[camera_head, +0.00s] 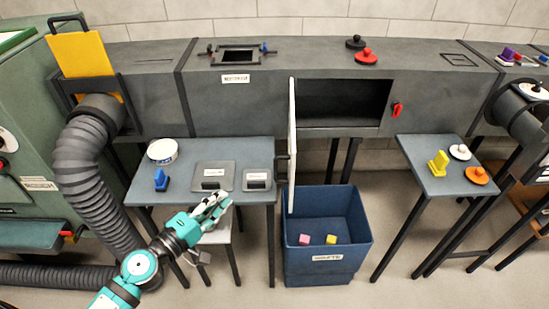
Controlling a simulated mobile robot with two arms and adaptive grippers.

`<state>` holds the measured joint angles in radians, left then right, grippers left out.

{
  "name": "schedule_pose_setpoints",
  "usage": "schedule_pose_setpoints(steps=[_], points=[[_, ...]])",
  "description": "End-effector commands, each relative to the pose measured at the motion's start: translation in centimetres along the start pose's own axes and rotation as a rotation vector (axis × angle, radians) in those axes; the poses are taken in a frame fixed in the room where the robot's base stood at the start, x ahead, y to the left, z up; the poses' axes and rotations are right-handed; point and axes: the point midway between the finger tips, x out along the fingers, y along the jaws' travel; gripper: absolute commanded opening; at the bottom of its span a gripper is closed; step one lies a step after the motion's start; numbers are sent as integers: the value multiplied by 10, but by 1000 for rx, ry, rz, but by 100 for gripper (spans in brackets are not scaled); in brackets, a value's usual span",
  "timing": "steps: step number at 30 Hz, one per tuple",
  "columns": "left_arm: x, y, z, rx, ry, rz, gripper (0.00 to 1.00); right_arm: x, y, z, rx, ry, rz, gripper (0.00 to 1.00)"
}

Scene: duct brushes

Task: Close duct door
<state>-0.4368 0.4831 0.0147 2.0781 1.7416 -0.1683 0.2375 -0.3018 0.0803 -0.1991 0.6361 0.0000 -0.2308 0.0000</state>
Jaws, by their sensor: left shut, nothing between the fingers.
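The duct door (292,145) is a thin white panel that stands open, seen nearly edge-on at the left side of the duct opening (342,101). A dark handle shows on its left side. The opening in the grey duct (230,108) is dark and looks empty. A red latch knob (397,109) is at the right of the opening. My left gripper (222,203) is shut and empty, in front of the left table's front edge, left of and apart from the door. My right gripper is not in view.
A blue bin (327,272) holding a pink and a yellow block stands below the opening. The left table (190,188) carries a blue brush, a white round container and grey trays. The right table (420,172) carries yellow, white and orange items.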

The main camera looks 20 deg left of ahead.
Motion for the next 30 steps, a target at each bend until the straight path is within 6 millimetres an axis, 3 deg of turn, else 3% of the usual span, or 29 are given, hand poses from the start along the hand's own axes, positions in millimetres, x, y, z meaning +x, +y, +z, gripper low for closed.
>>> schedule_pose_setpoints(steps=[8,19,24,30], points=[[25,10,-5,-25,11,12,0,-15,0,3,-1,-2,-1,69],[102,9,-4,-24,10,11,0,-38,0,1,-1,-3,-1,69],[119,8,14,-26,10,10,0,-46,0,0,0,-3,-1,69],[128,6,23,-23,10,9,0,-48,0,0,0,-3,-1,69]])
